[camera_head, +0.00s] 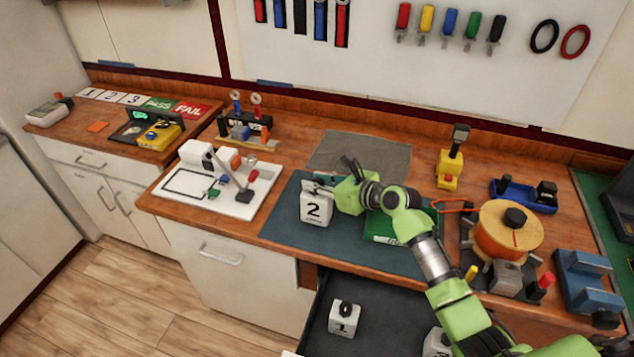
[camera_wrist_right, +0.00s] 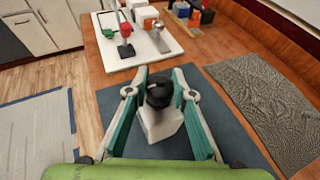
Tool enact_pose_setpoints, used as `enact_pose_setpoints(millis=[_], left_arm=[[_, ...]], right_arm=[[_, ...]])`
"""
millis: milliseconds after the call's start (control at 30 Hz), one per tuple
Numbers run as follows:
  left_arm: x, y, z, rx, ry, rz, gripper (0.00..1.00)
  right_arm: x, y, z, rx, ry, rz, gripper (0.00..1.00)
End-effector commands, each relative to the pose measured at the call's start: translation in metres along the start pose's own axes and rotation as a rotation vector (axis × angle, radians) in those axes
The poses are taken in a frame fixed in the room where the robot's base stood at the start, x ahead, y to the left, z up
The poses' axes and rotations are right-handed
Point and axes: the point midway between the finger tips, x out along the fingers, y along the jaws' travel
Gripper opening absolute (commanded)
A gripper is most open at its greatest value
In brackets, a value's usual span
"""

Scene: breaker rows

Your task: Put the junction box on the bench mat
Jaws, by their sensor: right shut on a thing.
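The junction box, a white box marked 2 (camera_head: 316,209), is at the left part of the dark teal bench mat (camera_head: 283,228) in the head view. My right gripper (camera_head: 322,187) reaches it from the right. In the right wrist view, the gripper (camera_wrist_right: 160,88) is shut on the black knob on top of the white box (camera_wrist_right: 163,125), with a finger on each side. The mat (camera_wrist_right: 115,105) shows beneath and around the box. I cannot tell whether the box's underside touches the mat. My left gripper is not in view.
An open drawer below the bench holds a white box marked 1 (camera_head: 344,319) and another white box (camera_head: 436,343). A green tray (camera_head: 388,228) lies on the mat's right part. A white board with parts (camera_head: 238,208) stands left, a grey mat (camera_head: 395,156) behind. A cable spool (camera_head: 508,240) stands right.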

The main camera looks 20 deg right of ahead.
Motion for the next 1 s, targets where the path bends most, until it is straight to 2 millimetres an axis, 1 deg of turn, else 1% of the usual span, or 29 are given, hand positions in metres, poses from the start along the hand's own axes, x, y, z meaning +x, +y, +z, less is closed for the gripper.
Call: enact_pose_setpoints(millis=[100, 467, 500, 533, 567, 867, 1000], left_arm=[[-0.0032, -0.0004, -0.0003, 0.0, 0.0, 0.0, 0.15], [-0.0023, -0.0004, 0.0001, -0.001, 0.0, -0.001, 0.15], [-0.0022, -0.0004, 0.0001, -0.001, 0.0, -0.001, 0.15], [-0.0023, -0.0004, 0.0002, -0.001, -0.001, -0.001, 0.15], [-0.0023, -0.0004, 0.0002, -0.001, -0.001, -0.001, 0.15], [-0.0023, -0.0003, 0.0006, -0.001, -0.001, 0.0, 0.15], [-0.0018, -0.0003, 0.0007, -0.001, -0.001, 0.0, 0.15]], right_arm=[[0.0029, -0.0009, -0.0048, -0.002, -0.006, -0.002, 0.0], [0.0045, -0.0005, -0.0081, -0.001, -0.008, -0.002, 0.0], [0.0049, -0.0002, -0.0105, -0.001, -0.004, -0.001, 0.28], [0.0048, -0.0002, -0.0103, -0.001, -0.004, -0.001, 0.36], [0.0048, -0.0001, -0.0104, -0.001, -0.004, -0.001, 0.4], [0.0046, -0.0002, -0.01, -0.001, -0.004, -0.001, 0.4], [-0.0001, -0.0004, -0.0086, -0.001, -0.003, -0.001, 0.4]])
